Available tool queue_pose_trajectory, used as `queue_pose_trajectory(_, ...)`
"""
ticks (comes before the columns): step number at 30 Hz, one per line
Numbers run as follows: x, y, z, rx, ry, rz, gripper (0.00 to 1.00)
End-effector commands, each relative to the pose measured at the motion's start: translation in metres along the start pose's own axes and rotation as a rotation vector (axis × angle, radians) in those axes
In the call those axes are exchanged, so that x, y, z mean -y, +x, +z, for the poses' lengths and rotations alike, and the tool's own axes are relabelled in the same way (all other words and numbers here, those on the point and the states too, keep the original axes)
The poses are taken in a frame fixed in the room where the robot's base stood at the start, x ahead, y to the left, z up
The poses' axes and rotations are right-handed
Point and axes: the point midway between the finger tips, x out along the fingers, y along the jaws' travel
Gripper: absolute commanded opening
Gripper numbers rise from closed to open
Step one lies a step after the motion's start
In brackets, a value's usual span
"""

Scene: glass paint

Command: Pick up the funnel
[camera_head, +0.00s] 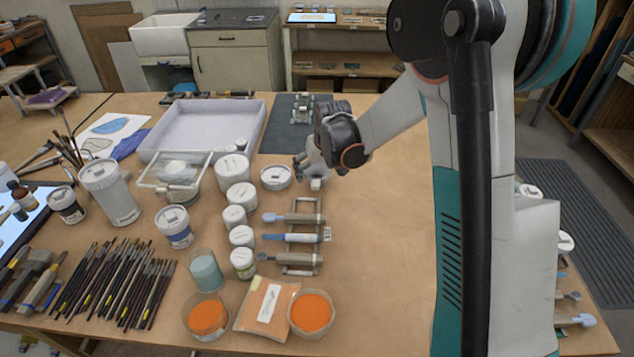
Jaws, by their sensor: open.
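I cannot clearly make out a funnel in the head view. My gripper (307,170) reaches in from the right over the middle of the wooden table, pointing down, with its fingers apart. A small pale piece (316,184) shows just below the fingers. I cannot tell whether it is part of my gripper or a separate thing such as the funnel. The space between the fingers is too small and partly hidden to see into.
A tool rack (300,208) lies in front. A pale tray (258,125) and dark mat (278,133) lie behind. The table's right side (385,235) is clear.

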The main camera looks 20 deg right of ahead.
Motion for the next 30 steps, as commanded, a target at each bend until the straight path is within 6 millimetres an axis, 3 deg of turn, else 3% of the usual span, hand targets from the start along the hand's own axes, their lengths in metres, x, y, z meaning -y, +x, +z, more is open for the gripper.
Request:
queue_pose_trajectory(3, -0.0003, 0.0150, -0.0004, 0.000, 0.000, 0.000, 0.91)
queue_pose_trajectory(10, -0.0003, 0.0159, -0.0006, 0.000, 0.000, 0.000, 0.91)
queue_pose_trajectory(15, -0.0003, 0.0158, -0.0007, 0.000, 0.000, 0.000, 0.52)
queue_pose_trajectory(17, -0.0003, 0.0158, -0.0006, 0.000, 0.000, 0.000, 0.42)
queue_pose_trajectory(30, -0.0003, 0.0113, -0.0025, 0.000, 0.000, 0.000, 0.42)
